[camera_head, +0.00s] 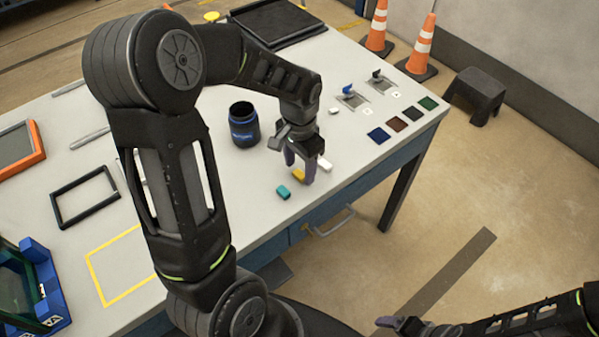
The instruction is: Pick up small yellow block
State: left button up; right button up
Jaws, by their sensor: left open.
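The small yellow block (298,175) lies on the white table near its front edge. My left gripper (300,172) is directly above and around it, pointing down, with its fingers open. The fingers hide part of the block, and I cannot tell whether they touch it. My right gripper (398,322) is low at the bottom right, off the table, and I cannot make out its jaw gap.
A teal block (283,192) lies just left of the yellow one, and a white block (324,164) is close on the right. A dark jar (243,125) stands behind to the left. Coloured squares (397,123) and switches lie farther right.

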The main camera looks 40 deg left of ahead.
pick_arm(q)
jog(key=shift+f, duration=0.8)
jog(key=shift+c, duration=0.2)
grip_shut()
